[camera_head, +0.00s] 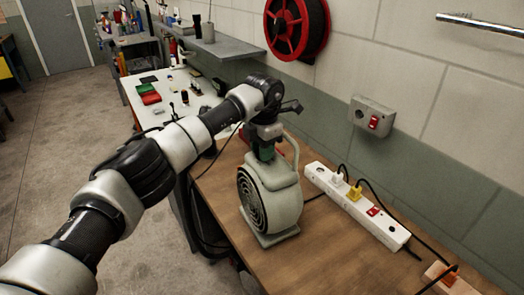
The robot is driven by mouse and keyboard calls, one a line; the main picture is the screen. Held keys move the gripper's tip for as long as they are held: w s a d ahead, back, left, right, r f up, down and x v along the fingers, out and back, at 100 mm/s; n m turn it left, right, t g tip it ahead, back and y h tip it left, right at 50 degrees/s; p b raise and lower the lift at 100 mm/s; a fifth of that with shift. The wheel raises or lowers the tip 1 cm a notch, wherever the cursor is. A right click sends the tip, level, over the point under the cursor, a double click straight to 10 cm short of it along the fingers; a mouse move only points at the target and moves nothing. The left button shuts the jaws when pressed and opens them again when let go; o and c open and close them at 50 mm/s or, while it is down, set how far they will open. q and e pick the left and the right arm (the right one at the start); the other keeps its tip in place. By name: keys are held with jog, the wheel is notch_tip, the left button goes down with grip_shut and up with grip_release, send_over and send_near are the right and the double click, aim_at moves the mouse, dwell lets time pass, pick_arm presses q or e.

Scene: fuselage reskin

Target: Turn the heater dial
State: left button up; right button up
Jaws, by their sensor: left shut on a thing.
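The heater (271,195) is a pale grey-green unit with a round dark front grille and a handle on top. It stands upright on the wooden workbench. My left arm reaches in from the left, and my left gripper (265,151) points down at the heater's top. The gripper is shut on the heater dial, which the fingers almost wholly hide. The dial's setting cannot be read. My right gripper is out of view.
A white power strip (355,206) with plugs and a red switch lies right of the heater on the wooden workbench (305,262). A wall switch box (373,117) and red reel (296,27) are behind. Cables cross the bench's right side. Its front middle is clear.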

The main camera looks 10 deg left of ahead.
pick_arm(q)
jog(key=shift+n, duration=0.5)
jog(key=o, duration=0.9)
jog(key=shift+s+d+r+b, duration=0.1)
jog(key=shift+r+b, duration=0.55)
jog(key=shift+r, duration=2.1)
jog(key=shift+d+r+b, duration=0.1)
jog(key=shift+r+b, duration=0.5)
jog(key=shift+r, duration=2.1)
jog(key=shift+o, duration=0.2)
